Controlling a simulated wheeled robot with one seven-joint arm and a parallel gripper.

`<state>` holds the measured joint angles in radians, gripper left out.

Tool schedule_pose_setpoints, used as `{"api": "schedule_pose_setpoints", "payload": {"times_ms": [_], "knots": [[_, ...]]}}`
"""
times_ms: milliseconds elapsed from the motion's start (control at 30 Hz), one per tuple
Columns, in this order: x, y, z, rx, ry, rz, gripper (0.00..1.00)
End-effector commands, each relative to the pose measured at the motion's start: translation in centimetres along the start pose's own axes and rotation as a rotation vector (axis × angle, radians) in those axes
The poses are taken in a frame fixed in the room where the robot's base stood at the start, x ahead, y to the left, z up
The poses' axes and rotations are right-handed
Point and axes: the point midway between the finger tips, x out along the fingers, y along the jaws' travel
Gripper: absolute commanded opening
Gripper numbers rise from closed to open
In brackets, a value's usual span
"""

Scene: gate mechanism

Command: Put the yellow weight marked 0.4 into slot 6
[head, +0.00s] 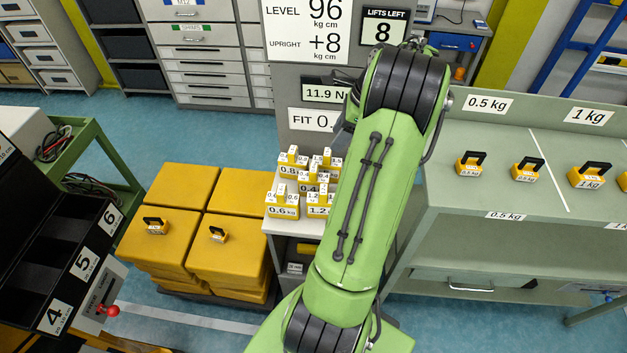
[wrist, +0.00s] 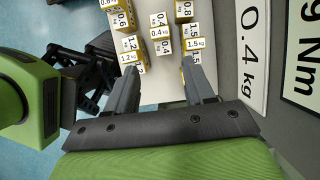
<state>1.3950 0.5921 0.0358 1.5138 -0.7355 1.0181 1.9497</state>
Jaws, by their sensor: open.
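The yellow weight marked 0.4 (wrist: 162,38) stands among other weights on a pale stand. It shows in the wrist view ahead of my gripper, in line with the gap between the fingers. In the head view the 0.4 weight (head: 309,188) sits in the middle of the cluster, partly hidden by its neighbours. My gripper (wrist: 160,74) is open and empty, its fingers apart, with the weight beyond their tips. My arm hides the gripper in the head view.
Weights marked 1.2 (wrist: 130,52) and 1.5 (wrist: 194,40) stand close on either side of the 0.4 weight. Grey panels with readouts (head: 325,93) rise behind the stand. Yellow blocks (head: 160,230) stand between rack and stand. A green bench (head: 500,150) is at the right.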

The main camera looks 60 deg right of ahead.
Motion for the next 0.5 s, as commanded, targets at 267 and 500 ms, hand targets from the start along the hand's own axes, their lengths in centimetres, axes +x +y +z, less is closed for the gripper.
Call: {"api": "schedule_pose_setpoints", "payload": {"times_ms": [267,500], "knots": [[7.5,0.2,0.0,-0.006,0.000,0.007,0.53],[10.7,0.1,0.1,-0.006,0.001,0.004,0.53]]}}
